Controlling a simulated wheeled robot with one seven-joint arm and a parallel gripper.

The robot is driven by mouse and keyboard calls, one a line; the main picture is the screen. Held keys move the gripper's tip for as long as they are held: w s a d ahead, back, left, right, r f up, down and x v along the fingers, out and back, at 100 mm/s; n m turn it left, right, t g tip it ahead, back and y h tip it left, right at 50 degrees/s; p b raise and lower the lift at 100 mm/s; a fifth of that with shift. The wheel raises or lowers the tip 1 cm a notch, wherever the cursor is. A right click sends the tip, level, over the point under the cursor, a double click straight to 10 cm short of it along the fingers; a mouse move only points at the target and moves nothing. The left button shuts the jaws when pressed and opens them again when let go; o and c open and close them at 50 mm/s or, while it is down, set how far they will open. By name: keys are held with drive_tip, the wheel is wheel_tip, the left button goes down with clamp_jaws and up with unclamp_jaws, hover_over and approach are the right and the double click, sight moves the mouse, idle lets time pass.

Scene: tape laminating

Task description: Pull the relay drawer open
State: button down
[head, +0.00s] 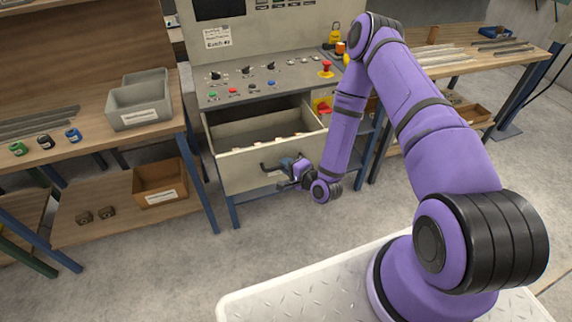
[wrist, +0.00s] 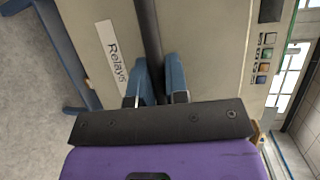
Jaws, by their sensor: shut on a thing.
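The relay drawer (head: 237,170) is a cream drawer under the control console, and it stands pulled out with its inside showing from above. A label reading "Relays" (wrist: 112,50) is on its front in the wrist view. Its dark bar handle (head: 267,166) also shows in the wrist view (wrist: 150,35), running between my fingers. My gripper (head: 287,170) is shut on this handle, with the blue fingers (wrist: 160,84) on either side of the bar. The drawer's far inside is shaded.
The console (head: 275,78) with knobs and buttons is above the drawer. A workbench (head: 90,118) with a grey bin (head: 140,101) stands at left, with a brown box (head: 160,184) on its lower shelf. Another bench is at right. The floor (head: 180,250) before the drawer is clear.

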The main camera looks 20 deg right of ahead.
drive_tip(key=c, duration=1.4)
unclamp_jaws()
drive_tip(key=v, duration=1)
drive_tip(key=shift+s+d, duration=0.2)
drive_tip(key=shift+s, duration=0.2)
drive_tip(key=shift+r, duration=0.1)
